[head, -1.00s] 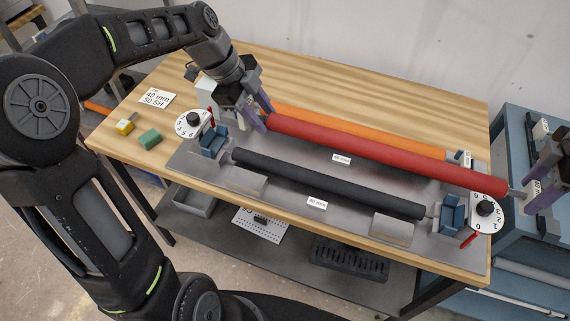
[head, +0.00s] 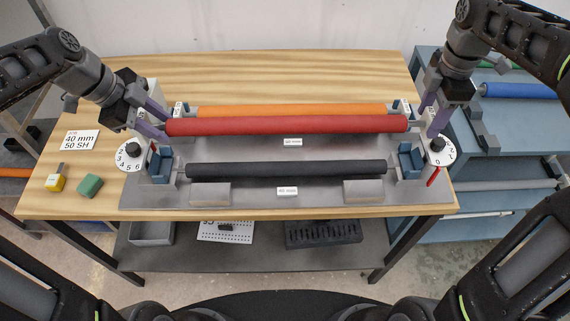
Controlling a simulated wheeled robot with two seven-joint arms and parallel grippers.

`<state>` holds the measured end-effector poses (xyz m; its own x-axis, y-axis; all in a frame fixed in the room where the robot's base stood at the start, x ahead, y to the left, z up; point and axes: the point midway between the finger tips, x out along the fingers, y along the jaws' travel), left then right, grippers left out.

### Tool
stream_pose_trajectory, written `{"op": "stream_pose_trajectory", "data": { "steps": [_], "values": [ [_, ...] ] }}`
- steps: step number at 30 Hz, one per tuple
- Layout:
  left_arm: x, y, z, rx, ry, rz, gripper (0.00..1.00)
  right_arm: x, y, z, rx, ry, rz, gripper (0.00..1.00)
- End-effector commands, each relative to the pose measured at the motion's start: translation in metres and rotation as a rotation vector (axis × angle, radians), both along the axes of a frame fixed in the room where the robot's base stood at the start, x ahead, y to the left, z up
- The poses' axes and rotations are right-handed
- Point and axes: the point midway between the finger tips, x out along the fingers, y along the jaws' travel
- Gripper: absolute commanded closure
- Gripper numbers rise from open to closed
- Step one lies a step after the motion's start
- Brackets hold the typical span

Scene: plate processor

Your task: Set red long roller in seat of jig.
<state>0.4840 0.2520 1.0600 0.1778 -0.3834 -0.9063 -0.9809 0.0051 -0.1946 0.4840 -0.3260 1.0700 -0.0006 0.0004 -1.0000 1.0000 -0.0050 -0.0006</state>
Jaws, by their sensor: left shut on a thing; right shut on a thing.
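The red long roller (head: 285,125) is level across the jig (head: 275,150) in the head view, in front of the orange roller and behind the black roller. My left gripper (head: 157,122) is shut on its left end. My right gripper (head: 426,122) is shut on its right end. The jig is a grey plate with blue seat blocks at the left (head: 160,161) and right (head: 409,160). The roller appears held above the plate; its exact height is unclear. The grippers partly hide its ends.
A black roller (head: 285,169) lies along the jig's front. An orange roller (head: 290,109) lies behind the red one. Numbered dials stand at the left (head: 130,155) and right (head: 438,151). Yellow (head: 55,183) and green (head: 89,186) blocks sit on the wooden table's left.

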Motion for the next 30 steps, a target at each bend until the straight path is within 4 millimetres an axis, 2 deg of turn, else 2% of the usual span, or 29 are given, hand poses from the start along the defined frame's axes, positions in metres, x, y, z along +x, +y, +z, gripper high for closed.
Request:
{"op": "stream_pose_trajectory", "data": {
  "steps": [12, 30],
  "values": [
    [0.0, 0.0, -0.037, 0.0, -0.002, 0.001, 1.0, 0.0, 0.0, -0.037, -0.001, -0.002, -0.001, 1.0],
    [0.0, 0.0, -0.04, 0.0, -0.002, 0.001, 1.0, 0.0, 0.0, -0.041, -0.001, -0.002, -0.001, 1.0]
  ]
}}
